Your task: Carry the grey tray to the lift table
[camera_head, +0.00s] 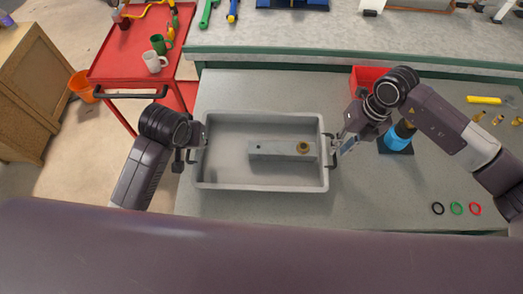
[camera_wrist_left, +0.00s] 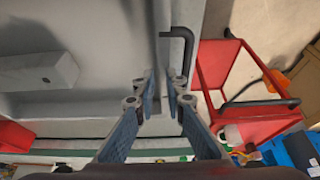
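The grey tray (camera_head: 210,178) rests on the bench top, open side up. A grey block (camera_head: 270,150) with a brass round part (camera_head: 303,147) lies inside it. My left gripper (camera_head: 197,142) is at the tray's left end. In the left wrist view its fingers (camera_wrist_left: 162,92) stand a narrow gap apart by the tray's end wall, beside a dark handle bar (camera_wrist_left: 187,50); whether they grip it is unclear. My right gripper (camera_head: 338,148) is at the handle on the tray's right end; its finger contact is partly hidden. The lift table cannot be made out.
A red cart (camera_head: 115,65) with mugs stands at the left, beside an orange bucket (camera_head: 82,87) and a wooden cabinet (camera_head: 30,85). A red bin (camera_head: 368,78), a blue cylindrical item (camera_head: 396,138) and coloured rings (camera_head: 456,208) are on the bench to the right.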

